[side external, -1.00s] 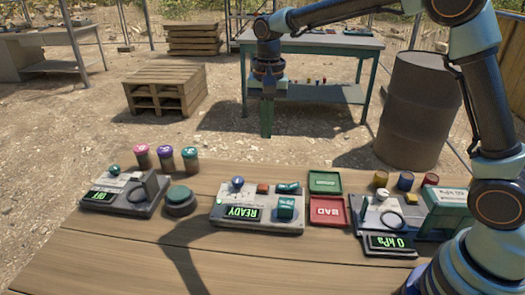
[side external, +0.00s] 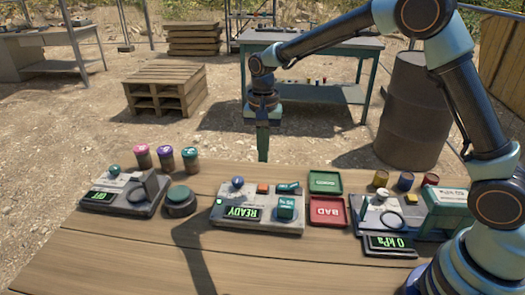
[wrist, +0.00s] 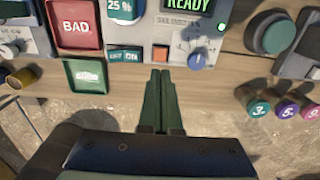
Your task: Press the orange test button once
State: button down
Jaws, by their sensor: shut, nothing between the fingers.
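The orange test button (side external: 263,188) is a small square on the top of the middle console (side external: 230,220), between a blue knob and a teal switch. The console's green screen reads READY. The button also shows in the wrist view (wrist: 160,53), just beyond the fingertips. My gripper (side external: 263,158) points down, shut and empty, above the far edge of the table and apart from the button. In the wrist view my gripper's fingers (wrist: 161,75) lie together, in line with the button.
A teal block (side external: 286,207) marked 25 % sits on the console. Green (side external: 325,174) and red BAD (side external: 327,222) trays lie to its right, a gauge showing 0 kPa (side external: 390,243) beyond. A large green button (side external: 180,197) and another console (side external: 125,205) stand left.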

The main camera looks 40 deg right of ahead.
aim_at(264, 187)
notch_tip(264, 187, down, 8)
jog(key=shift+f, duration=0.1)
dwell(0.4)
notch_tip(264, 187, down, 2)
jog(key=shift+s+f, duration=0.1)
jog(key=shift+f, duration=0.05)
dwell(0.3)
notch_tip(264, 187, up, 15)
jog(key=shift+w, duration=0.35)
dwell(0.7)
